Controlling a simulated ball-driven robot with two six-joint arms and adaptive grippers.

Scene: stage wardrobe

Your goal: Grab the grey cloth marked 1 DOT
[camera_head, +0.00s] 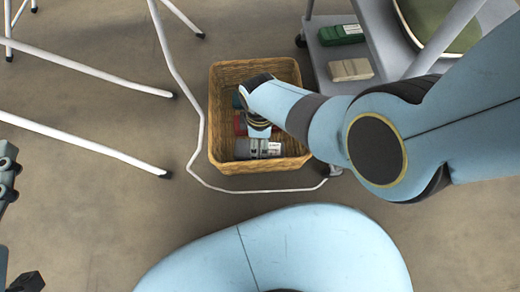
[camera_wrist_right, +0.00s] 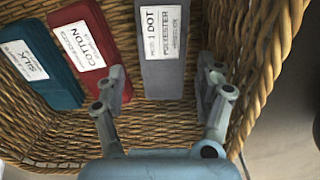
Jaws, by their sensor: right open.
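The grey cloth (camera_wrist_right: 163,78), a flat folded block with a white label reading 1 DOT POLYESTER, lies in a wicker basket (camera_head: 230,167). In the head view the grey cloth (camera_head: 243,150) lies at the basket's near end, partly covered by my right wrist. My right gripper (camera_wrist_right: 165,72) is open in the wrist view, one finger to each side of the cloth's lower end; I cannot tell whether they touch it. Its fingertips are hidden in the head view. Dark parts at the head view's left edge seem to be my left arm; its fingertips cannot be made out.
A red cloth marked COTTON (camera_wrist_right: 85,45) and a teal one marked SILK (camera_wrist_right: 38,65) lie beside the grey one. The basket wall (camera_wrist_right: 262,60) is close to the right finger. A grey cart (camera_head: 395,55) stands right; white rack legs (camera_head: 90,145) stand left.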

